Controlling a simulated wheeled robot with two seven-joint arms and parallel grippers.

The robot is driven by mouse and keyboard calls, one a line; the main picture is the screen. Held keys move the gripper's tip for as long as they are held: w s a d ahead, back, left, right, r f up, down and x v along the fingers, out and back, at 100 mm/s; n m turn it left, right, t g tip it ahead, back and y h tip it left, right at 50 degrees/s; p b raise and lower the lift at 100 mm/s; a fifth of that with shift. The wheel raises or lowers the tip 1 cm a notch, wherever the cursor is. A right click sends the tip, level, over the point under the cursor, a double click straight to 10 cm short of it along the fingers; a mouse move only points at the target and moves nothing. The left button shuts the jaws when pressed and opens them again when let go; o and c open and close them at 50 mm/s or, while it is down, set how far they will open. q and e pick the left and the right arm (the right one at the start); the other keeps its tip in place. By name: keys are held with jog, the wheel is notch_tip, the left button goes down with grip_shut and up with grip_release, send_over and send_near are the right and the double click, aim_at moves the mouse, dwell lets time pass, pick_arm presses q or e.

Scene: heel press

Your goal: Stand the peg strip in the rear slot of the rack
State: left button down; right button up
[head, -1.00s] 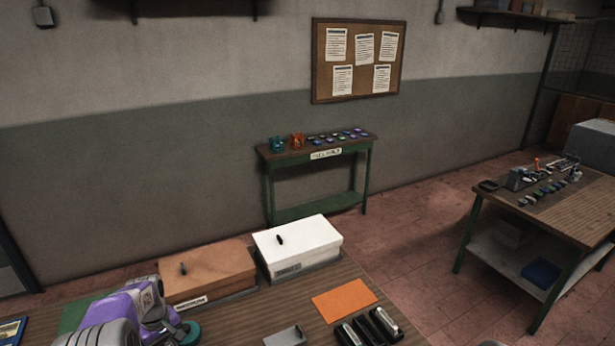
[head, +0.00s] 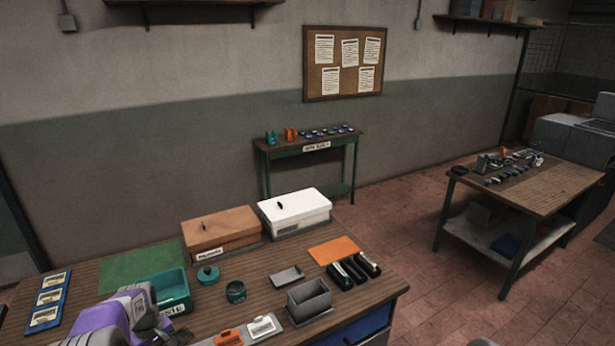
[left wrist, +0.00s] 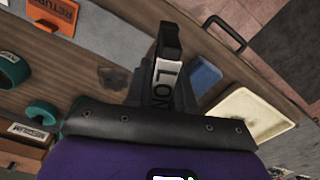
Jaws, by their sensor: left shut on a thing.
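My right gripper is not in view.
The near table (head: 262,288) carries a teal bin (head: 172,308), brown box (head: 222,234), white box (head: 295,213), orange mat (head: 334,250) and black-and-silver tools (head: 352,272). A cream tray (left wrist: 242,117) and blue object (left wrist: 205,75) lie beside the held piece.

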pick_arm(q)
jog(key=d+f+m, duration=0.1)
jog(key=d, duration=0.1)
jog(key=d+f+m+b, duration=0.1)
jog(key=d, duration=0.2)
jog(key=d+f+m+b, duration=0.1)
jog(key=d+f, duration=0.1)
jog(key=d, duration=0.1)
jog(key=shift+w, duration=0.3)
jog(key=s+d+f+m+b, duration=0.2)
jog(key=s+d+f+m, duration=0.1)
jog(key=d, duration=0.4)
jog(key=s+d+f+m+b, duration=0.2)
jog(key=s+d+f+m, duration=0.1)
jog(key=d, duration=0.4)
jog(key=shift+s+d+f+m+b, duration=0.35)
jog(key=shift+s+m, duration=0.25)
jog(key=shift+m, duration=0.2)
jog(key=shift+d+r, duration=0.1)
